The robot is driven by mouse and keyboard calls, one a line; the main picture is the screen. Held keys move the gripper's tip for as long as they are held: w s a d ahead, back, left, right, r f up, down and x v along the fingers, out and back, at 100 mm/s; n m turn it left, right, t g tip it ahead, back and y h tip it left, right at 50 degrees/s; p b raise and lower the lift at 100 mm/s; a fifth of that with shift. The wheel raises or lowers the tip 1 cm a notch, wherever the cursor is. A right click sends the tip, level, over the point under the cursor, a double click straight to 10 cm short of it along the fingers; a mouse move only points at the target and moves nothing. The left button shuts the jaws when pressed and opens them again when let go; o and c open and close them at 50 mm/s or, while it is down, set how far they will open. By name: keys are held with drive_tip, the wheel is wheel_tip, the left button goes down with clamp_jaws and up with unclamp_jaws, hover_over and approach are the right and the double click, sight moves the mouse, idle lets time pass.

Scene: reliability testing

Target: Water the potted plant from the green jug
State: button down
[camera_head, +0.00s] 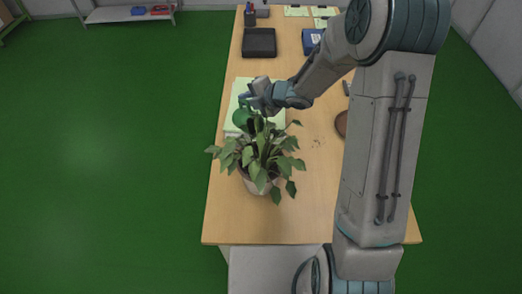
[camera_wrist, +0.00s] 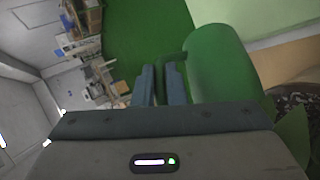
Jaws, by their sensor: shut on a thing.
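The green jug (camera_head: 241,117) is partly hidden behind the plant in the head view. It shows large and close in the wrist view (camera_wrist: 218,65), just right of the fingers. My gripper (camera_head: 250,101) is shut on the jug, at the side away from the plant; in the wrist view its two fingers (camera_wrist: 163,82) meet a green part joined to the jug. The potted plant (camera_head: 262,153) stands upright in a pale pot (camera_head: 259,186) on the table, nearer the head camera than the jug. Whether water leaves the jug cannot be seen.
The wooden table (camera_head: 232,214) is bare at its near end. Pale green sheets (camera_head: 275,117) lie under the jug area. A black tray (camera_head: 259,42) and a blue item (camera_head: 311,40) lie farther back. A brown round thing (camera_head: 341,124) is partly behind my arm.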

drive_tip(key=shift+s+d+t+y+b, duration=0.15)
drive_tip(key=shift+s+t+y+b, duration=0.2)
drive_tip(key=shift+b, duration=1)
drive_tip(key=shift+s+d+t+y+b, duration=0.15)
drive_tip(key=shift+s+b, duration=0.25)
drive_tip(key=shift+b, duration=0.9)
drive_tip(key=p, duration=0.2)
drive_tip(key=r+p, duration=0.1)
drive_tip(key=shift+w+a+r+p, duration=0.1)
drive_tip(key=shift+w+a+p, duration=0.05)
drive_tip(key=shift+w+p, duration=0.15)
drive_tip(key=g+p, duration=0.1)
drive_tip(key=p, duration=0.3)
drive_tip(key=w+g+h+p, duration=0.1)
drive_tip(key=p, duration=0.3)
drive_tip(key=shift+w+a+r+h, duration=0.1)
drive_tip(key=shift+w+a+h, duration=0.05)
drive_tip(key=shift+a+h, duration=0.2)
drive_tip(key=shift+w+g+p, duration=0.1)
drive_tip(key=shift+g+p, duration=0.2)
drive_tip(key=shift+p, duration=0.6)
drive_tip(key=shift+f, duration=0.45)
drive_tip(key=shift+a, duration=0.1)
drive_tip(key=shift+w+a, duration=0.1)
drive_tip(key=shift+w, duration=0.05)
